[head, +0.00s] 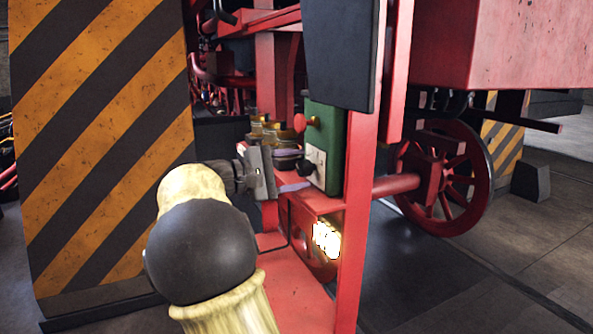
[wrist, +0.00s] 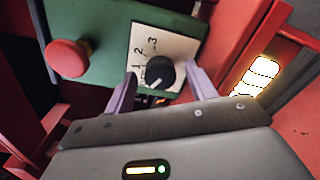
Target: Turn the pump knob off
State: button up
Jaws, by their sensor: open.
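The black pump knob (wrist: 160,73) sits on a white dial plate (wrist: 183,49) on a green box (wrist: 105,40). The plate carries "1", "2", "3" and small lettering partly hidden by the knob. A pale mark on the knob points down-left in the wrist view; I cannot tell which label it meets. My gripper (wrist: 163,92) is open, its pale purple fingers on either side of the knob, with no clear contact visible. In the head view, my gripper (head: 299,170) reaches from the left to the knob (head: 304,166) on the green box (head: 325,143).
A red mushroom button (wrist: 68,58) sits on the same box, also visible in the head view (head: 304,122). A red upright post (head: 359,180) stands right of the box. A lit lamp (head: 326,238) glows below. A striped panel (head: 100,140) stands at left.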

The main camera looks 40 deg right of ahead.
jog(key=b+v, duration=0.3)
jog(key=v, duration=1.4)
jog(key=shift+b, duration=0.4)
jog(key=shift+f, duration=0.1)
notch_tip(320, 180, down, 21)
jog(key=s+d+n+t+y, duration=0.2)
jog(key=n+t+y, duration=0.2)
jog(key=y, duration=0.3)
jog(key=s+a+f+m+t+y, duration=0.3)
jog(key=s+a+f+m+y, duration=0.3)
jog(key=s+a+f+y, duration=0.4)
jog(key=s+a+f, duration=0.3)
jog(key=s+f, duration=0.2)
jog(key=f, duration=0.2)
jog(key=shift+s+m, duration=0.15)
jog(key=shift+m, duration=0.15)
jog(key=shift+a, duration=0.1)
